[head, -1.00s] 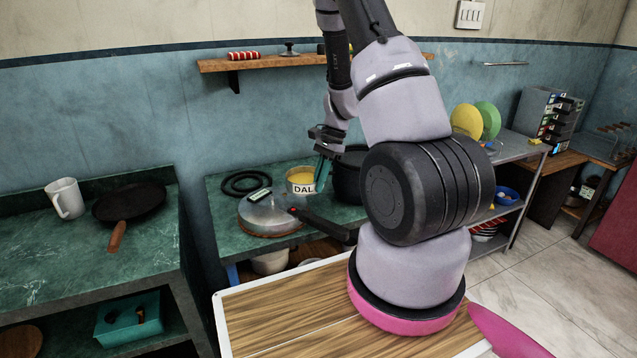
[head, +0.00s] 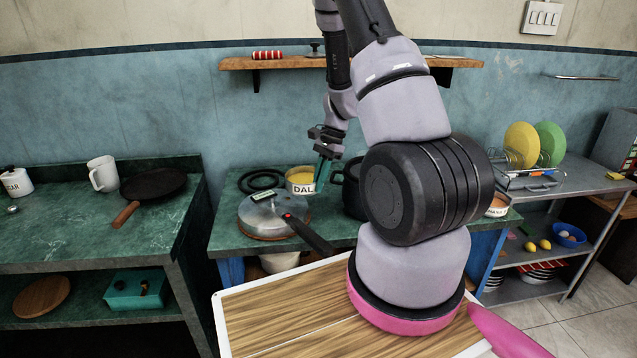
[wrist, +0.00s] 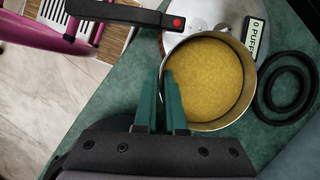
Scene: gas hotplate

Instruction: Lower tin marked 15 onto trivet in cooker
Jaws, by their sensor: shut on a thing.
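A metal tin labelled DAL (head: 301,180), full of yellow stuff, is at my gripper (head: 323,180) above or on the green counter. In the wrist view the teal fingers (wrist: 161,82) are shut on the near left rim of the tin (wrist: 212,80). I see no 15 on it. A dark pot (head: 352,190), possibly the cooker body, stands just right of the gripper, partly hidden by my arm. Its inside and any trivet are hidden. I cannot tell whether the tin touches the counter.
A steel lid (head: 262,218) with a long black handle (head: 308,234) and a small display (wrist: 257,42) lies in front of the tin. A black ring (head: 261,180) lies behind left. A frying pan (head: 152,184) and white mug (head: 103,174) stand on the left counter.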

